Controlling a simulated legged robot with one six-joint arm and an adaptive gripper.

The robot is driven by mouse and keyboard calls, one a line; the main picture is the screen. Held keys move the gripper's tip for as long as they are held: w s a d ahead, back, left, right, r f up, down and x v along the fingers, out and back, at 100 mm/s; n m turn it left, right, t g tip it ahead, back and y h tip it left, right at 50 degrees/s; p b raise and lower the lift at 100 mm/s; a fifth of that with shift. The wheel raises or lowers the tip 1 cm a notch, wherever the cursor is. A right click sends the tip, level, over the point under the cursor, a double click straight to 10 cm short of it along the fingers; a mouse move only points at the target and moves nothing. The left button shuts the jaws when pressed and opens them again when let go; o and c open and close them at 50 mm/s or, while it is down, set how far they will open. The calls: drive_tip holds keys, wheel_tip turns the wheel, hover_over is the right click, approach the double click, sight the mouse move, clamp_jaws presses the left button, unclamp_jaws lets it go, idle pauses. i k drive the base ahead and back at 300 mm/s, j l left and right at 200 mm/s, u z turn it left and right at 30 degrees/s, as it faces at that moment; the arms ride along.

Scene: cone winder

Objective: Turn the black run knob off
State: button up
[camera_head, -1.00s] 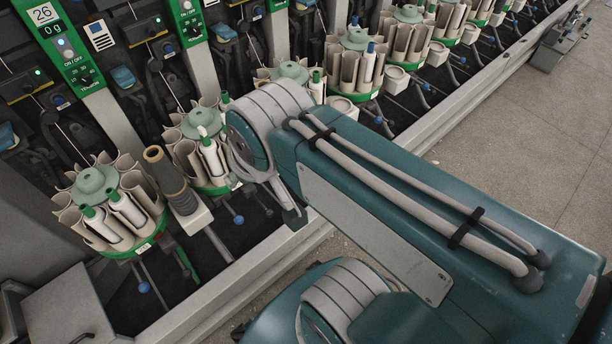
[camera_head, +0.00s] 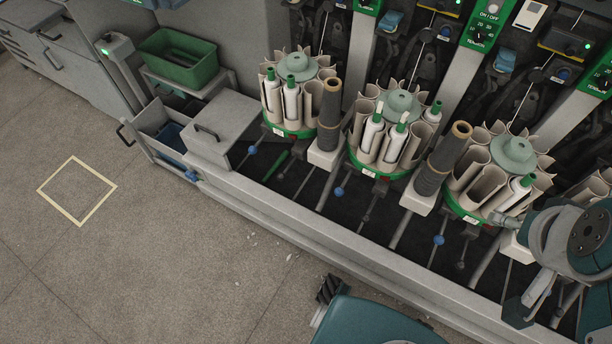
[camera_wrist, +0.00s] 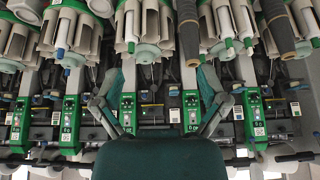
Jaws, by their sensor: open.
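I cannot pick out a black run knob for certain in either view. Green control panels marked ON/OFF and TENSION (camera_head: 487,22) run along the top right of the head view, with small dark dials. Similar upright green panels (camera_wrist: 193,110) show across the wrist view, too small to read their knobs. My gripper (camera_wrist: 160,88) is open in the wrist view, its two fingers spread wide with nothing between them. The fingers overlap the panel row in the picture; I cannot tell their distance from it. In the head view part of my arm shows at the right edge.
Round bobbin magazines (camera_head: 297,98) and brown tubes (camera_head: 330,116) stand along the machine front. A grey rail (camera_head: 330,240) edges it. A green crate (camera_head: 178,58) and an open drawer (camera_head: 160,140) are at left.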

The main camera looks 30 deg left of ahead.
sight(105, 36)
drive_tip(key=k+j+u, duration=0.15)
drive_tip(key=k+u, duration=0.25)
drive_tip(key=k, duration=0.25)
drive_tip(key=l+u, duration=0.15)
drive_tip(key=u, duration=1.4)
drive_tip(key=i+l+u, duration=0.15)
drive_tip(key=l, duration=0.2)
drive_tip(key=i+l+u, duration=0.15)
drive_tip(key=l, duration=0.25)
